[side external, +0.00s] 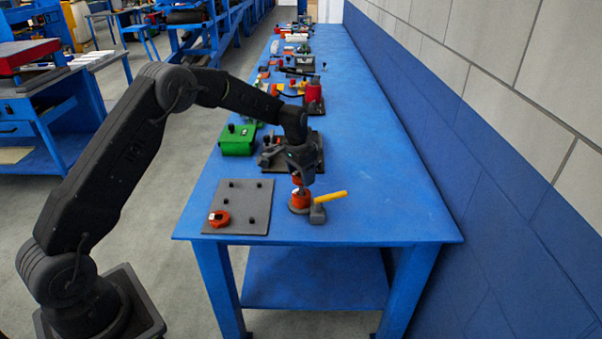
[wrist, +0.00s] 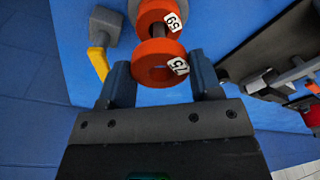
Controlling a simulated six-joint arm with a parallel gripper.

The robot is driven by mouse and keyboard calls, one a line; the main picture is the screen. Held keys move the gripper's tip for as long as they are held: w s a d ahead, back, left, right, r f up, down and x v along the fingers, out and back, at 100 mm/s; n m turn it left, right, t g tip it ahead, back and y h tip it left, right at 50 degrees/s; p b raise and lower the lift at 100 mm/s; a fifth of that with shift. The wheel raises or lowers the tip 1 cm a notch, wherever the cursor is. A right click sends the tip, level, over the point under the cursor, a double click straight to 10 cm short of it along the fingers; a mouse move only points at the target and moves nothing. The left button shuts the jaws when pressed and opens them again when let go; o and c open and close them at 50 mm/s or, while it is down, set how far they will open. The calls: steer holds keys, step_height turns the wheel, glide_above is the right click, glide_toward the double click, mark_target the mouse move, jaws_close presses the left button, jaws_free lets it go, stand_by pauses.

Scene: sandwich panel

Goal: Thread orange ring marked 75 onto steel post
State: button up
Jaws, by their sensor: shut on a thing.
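My gripper (wrist: 162,82) is shut on the orange ring marked 75 (wrist: 140,62), with one finger on each side of it. In the side external view, my gripper (side external: 298,178) is low over an orange stack (side external: 301,200) by the table's front. In the wrist view, another orange ring with a white number label (wrist: 150,12) is just beyond the held ring. A short grey piece of the steel post (wrist: 159,28) shows between these rings. I cannot tell whether the held ring is around the post or only above it.
A green box (side external: 238,140) stands farther back. The table's right side is clear.

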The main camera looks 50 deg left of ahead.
mark_target(301, 185)
steer(key=shift+f, duration=0.15)
steer(key=shift+f, duration=0.7)
steer(key=shift+f, duration=0.3)
stand_by(0.5)
steer(key=shift+f, duration=0.35)
steer(key=shift+f, duration=0.6)
stand_by(0.8)
steer(key=o, duration=1.2)
steer(key=shift+r, duration=0.1)
